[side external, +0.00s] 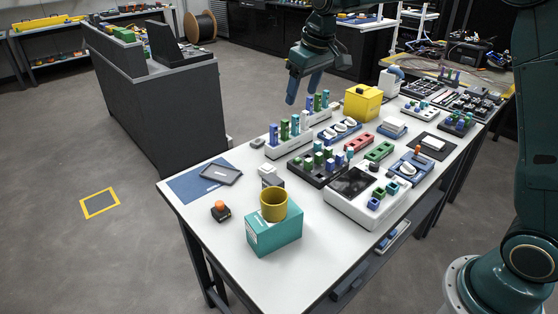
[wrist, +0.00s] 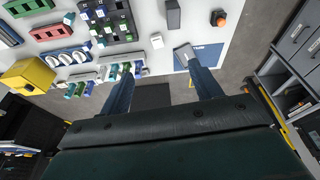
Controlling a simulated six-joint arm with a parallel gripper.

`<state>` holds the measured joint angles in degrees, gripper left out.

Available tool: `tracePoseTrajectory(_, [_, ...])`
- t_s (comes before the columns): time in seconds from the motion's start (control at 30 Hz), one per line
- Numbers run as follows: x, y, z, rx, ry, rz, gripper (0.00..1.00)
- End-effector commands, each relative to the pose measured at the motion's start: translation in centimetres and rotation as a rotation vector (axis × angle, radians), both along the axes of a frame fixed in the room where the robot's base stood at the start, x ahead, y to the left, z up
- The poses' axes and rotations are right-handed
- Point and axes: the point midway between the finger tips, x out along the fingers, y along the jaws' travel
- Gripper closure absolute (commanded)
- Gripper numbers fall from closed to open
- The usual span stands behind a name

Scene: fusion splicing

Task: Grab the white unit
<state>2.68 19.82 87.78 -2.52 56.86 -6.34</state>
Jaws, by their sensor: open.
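Several white things could be the white unit, and I cannot tell which is meant. A large white housing with a dark panel (side external: 345,204) lies flat on the table. A small white block (side external: 266,169) stands near the table's left side and also shows in the wrist view (wrist: 156,40), just beyond and between my fingertips. A white rounded device (side external: 389,84) stands at the back beside the yellow box. My gripper (side external: 302,93) is open and empty, pointing down above the table's far left edge. Its two blue fingers are spread apart in the wrist view (wrist: 160,66).
A white rack of coloured cylinders (side external: 276,151) stands below my gripper. A dark grey tablet (side external: 221,174) lies on a blue mat. A yellow cup (side external: 274,204) stands on a teal box (side external: 262,238). An orange-topped button (side external: 221,210) is near the left edge. Coloured trays crowd the middle.

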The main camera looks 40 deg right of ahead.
Motion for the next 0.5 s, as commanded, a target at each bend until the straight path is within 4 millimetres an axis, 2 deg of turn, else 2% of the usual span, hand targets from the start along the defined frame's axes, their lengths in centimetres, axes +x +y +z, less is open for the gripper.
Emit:
tracePoseTrajectory(0.03, [1.2,-0.1,-1.0,0.000,0.010,0.003,0.36])
tracePoseTrajectory(0.2, [4.7,-0.6,-4.1,-0.001,0.037,0.015,0.36])
tracePoseTrajectory(0.5, [9.9,-1.3,-10.6,0.000,0.082,0.037,0.36])
